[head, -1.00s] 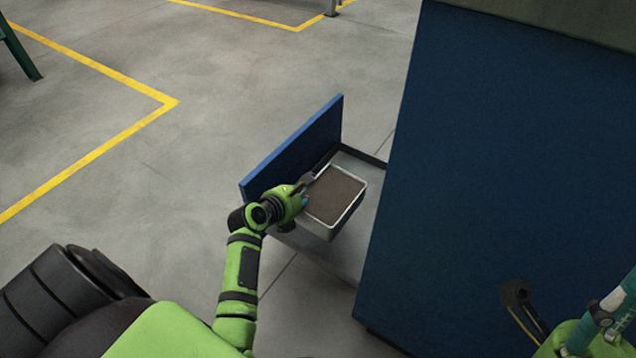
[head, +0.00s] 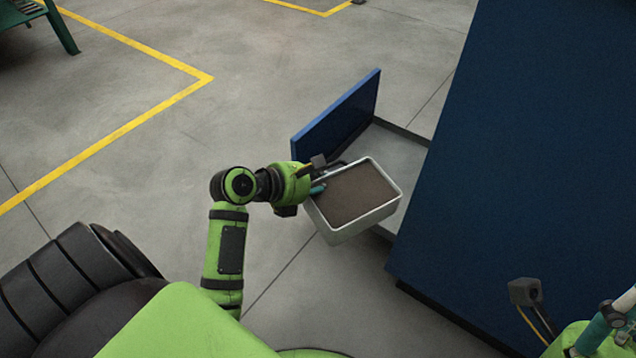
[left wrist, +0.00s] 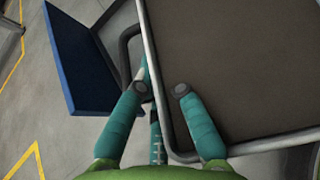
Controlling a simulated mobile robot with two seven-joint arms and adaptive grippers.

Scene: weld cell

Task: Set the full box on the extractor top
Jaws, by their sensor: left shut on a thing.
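The full box (head: 343,232) is a light grey metal tray filled to near its rim with brown-grey material. My left gripper (head: 318,180) is shut on the box's left wall in the head view and holds it level, raised above the open drawer (head: 397,152). In the left wrist view the box (left wrist: 235,65) fills the right side, and the fingers of my left gripper (left wrist: 163,92) lie at its rim. The extractor, seemingly the large blue cabinet (head: 470,170), stands at right; its top is not clearly in view. My right gripper's fingertips are not in view; only part of that arm shows at lower right.
The drawer's blue front panel (head: 340,112) stands upright, also seen in the left wrist view (left wrist: 78,60). The cabinet's side wall is close to the box's right. Open concrete floor with yellow lines (head: 130,125) lies left. A green stand (head: 58,25) is at the upper left.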

